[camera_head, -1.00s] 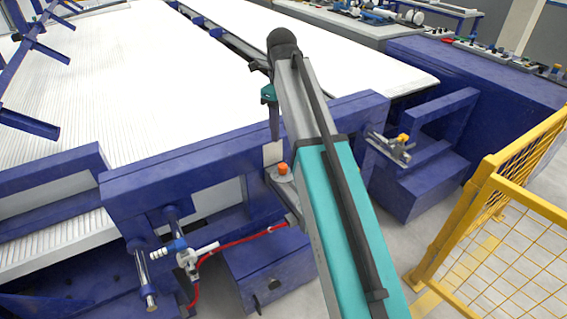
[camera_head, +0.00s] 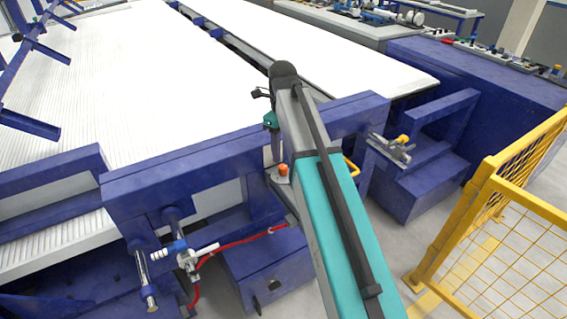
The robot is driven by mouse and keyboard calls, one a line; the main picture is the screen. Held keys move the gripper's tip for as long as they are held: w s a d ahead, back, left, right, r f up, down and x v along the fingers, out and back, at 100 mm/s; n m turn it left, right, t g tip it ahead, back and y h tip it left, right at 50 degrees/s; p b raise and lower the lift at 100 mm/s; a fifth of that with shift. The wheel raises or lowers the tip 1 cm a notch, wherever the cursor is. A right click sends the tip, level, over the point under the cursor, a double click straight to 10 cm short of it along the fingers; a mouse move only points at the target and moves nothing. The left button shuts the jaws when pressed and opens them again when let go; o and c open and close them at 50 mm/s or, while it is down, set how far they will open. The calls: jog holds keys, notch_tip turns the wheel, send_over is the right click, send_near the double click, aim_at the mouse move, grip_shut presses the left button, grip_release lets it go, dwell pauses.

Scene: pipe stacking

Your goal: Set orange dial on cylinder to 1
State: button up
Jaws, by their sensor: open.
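An orange dial (camera_head: 283,169) sits on top of a small grey fitting, just left of my teal arm link. A second, yellow-orange knob (camera_head: 403,139) tops a metal fitting to the right of my arm. My gripper (camera_head: 275,152) hangs down from the far end of my arm, partly behind it, close above and left of the orange dial. I cannot tell whether it touches the dial. Its fingers are small and not clearly separate, but nothing shows held. The dial's markings are too small to read, and the cylinder below it is partly hidden by my arm.
A thick blue frame beam (camera_head: 150,175) runs behind the dial. A red hose (camera_head: 240,238) and a valve fitting (camera_head: 188,260) are at lower left. A yellow handle (camera_head: 351,166) shows right of my arm. A yellow mesh fence (camera_head: 520,235) stands at the right.

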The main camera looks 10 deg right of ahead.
aim_at(283, 166)
jog(key=shift+f, duration=3.05)
jog(key=c, duration=1)
jog(key=shift+c, duration=0.2)
